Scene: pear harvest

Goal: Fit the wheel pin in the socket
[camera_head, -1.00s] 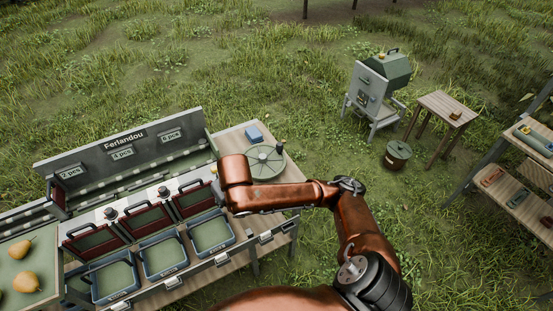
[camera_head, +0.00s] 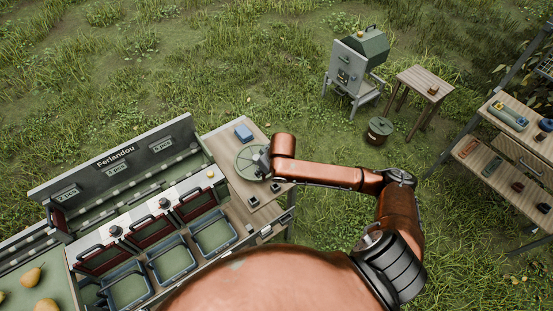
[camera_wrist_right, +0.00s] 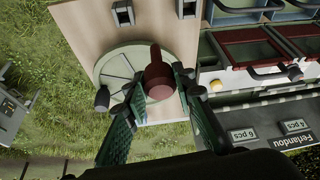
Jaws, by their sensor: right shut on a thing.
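A round green spoked wheel (camera_head: 245,163) lies on the wooden table's right end. It also shows in the wrist view (camera_wrist_right: 117,70), with a dark knob (camera_wrist_right: 102,98) at its rim. My right gripper (camera_head: 263,160) is at the wheel's right side in the head view. In the wrist view its green fingers (camera_wrist_right: 160,90) are shut on a dark red pin (camera_wrist_right: 158,78) with a narrower stem. The pin overlaps the wheel's edge there; I cannot tell whether they touch. I cannot make out the socket for certain. My left gripper is not in view.
A blue block (camera_head: 243,132) lies behind the wheel. Small dark fittings (camera_head: 253,202) are on the table in front of it. A sorting unit with blue-rimmed trays (camera_head: 213,236) stands left. A grey-green machine (camera_head: 356,65), stool (camera_head: 425,83) and shelves (camera_head: 500,150) stand right.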

